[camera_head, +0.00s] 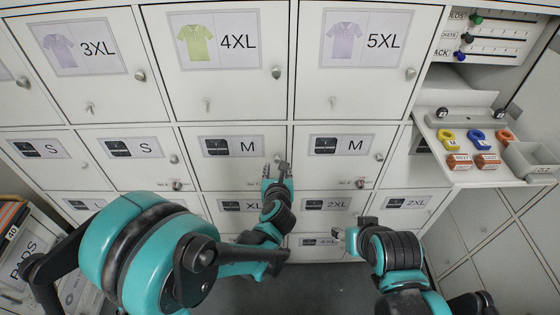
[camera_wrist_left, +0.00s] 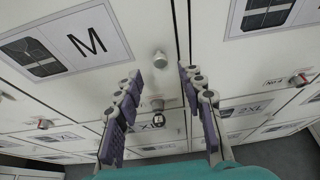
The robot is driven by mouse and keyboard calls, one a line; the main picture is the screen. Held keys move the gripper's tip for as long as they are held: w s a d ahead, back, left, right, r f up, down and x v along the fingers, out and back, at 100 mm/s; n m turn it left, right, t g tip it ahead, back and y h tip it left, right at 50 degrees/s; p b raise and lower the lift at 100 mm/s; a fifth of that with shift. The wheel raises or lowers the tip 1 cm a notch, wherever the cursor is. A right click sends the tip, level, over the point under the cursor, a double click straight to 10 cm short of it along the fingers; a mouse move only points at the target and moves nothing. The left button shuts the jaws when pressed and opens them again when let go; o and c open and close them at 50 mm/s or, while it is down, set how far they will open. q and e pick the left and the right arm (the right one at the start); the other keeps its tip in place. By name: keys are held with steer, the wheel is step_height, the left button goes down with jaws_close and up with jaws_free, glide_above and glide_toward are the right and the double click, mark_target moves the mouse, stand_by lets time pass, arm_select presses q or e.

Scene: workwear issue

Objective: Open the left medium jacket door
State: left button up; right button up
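The left medium jacket door (camera_head: 221,172) is shut; its label (camera_head: 232,147) carries a dark jacket picture and a large M. In the left wrist view the same label (camera_wrist_left: 66,46) is at upper left, and the door's round metal knob (camera_wrist_left: 160,59) is just beyond the fingertips, between them in the picture. My left gripper (camera_head: 275,170) is open in front of the door's right edge and hides the knob in the head view. Its two fingers (camera_wrist_left: 159,75) stand apart with nothing held. My right gripper (camera_head: 354,228) is open and empty, lower right, before the lower doors.
The right M door (camera_head: 338,170) is shut beside it. Larger shirt doors marked 3XL, 4XL (camera_head: 231,80) and 5XL are above. A shelf (camera_head: 465,178) with coloured tags and a grey bin (camera_head: 530,160) juts out at right. A lock (camera_wrist_left: 157,104) sits below the knob.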

mark_target(277, 160)
arm_select(q)
steer(key=b+x, duration=0.1)
steer(key=x, duration=0.4)
steer(key=shift+r, duration=0.1)
jaws_close()
